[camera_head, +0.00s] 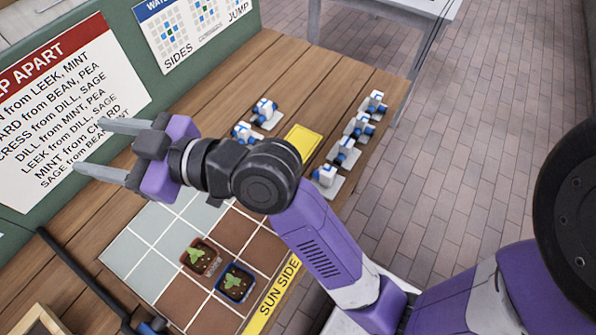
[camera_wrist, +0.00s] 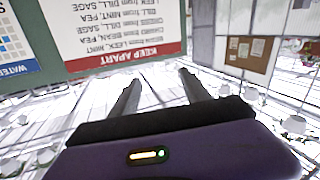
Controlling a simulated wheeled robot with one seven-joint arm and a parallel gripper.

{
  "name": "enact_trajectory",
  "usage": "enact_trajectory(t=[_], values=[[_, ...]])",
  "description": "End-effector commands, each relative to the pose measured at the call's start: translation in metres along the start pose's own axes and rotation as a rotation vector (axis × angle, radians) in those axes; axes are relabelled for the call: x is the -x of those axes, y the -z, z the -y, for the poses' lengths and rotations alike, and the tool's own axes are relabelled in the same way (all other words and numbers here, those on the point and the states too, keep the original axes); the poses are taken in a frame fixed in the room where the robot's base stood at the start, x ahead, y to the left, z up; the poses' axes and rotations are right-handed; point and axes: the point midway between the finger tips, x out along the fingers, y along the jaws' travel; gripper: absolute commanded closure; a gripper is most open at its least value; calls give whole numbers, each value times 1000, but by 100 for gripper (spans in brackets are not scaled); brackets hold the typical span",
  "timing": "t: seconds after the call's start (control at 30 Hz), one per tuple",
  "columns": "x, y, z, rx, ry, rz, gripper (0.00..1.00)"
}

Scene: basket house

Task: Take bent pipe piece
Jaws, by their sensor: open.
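Several small white-and-blue pieces stand on pale plates on the wooden table in the head view. One pair is a left piece (camera_head: 244,132) and a piece behind it (camera_head: 265,110). A row along the right edge runs from a near piece (camera_head: 326,176) to a far piece (camera_head: 374,102). They are too small to tell which is a bent pipe piece. My gripper (camera_head: 92,147) is open and empty, raised at the left, apart from all the pieces. Its open fingers also show in the wrist view (camera_wrist: 160,84), pointing toward the board; no piece is clear there.
A tiled grid (camera_head: 150,235) on the table holds a red pot (camera_head: 201,257) and a blue pot (camera_head: 235,283) with plants. A yellow card (camera_head: 303,141) lies near the pieces. A green board (camera_head: 115,25) with posters stands behind. My arm crosses over the table.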

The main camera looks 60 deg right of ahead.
Motion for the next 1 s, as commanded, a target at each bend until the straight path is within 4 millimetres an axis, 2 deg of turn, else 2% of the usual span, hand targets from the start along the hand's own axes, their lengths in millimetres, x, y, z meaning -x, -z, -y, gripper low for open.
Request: enact_trajectory(t=[0.03,0.07,0.17,0.27,0.37,0.47,0.57,0.7,0.8,0.9,1.0], values=[[-4,9,-8,81,34,18,45],[-6,10,-10,128,61,35,45],[-7,5,-15,286,151,111,45],[2,-13,-24,442,244,215,45],[20,-44,-40,590,344,351,45],[52,-82,-61,719,452,511,45],[99,-123,-87,818,574,695,45],[181,-172,-123,890,747,946,45],[236,-194,-142,900,855,1089,45],[277,-205,-154,892,934,1185,45],[301,-211,-159,882,979,1237,45]])
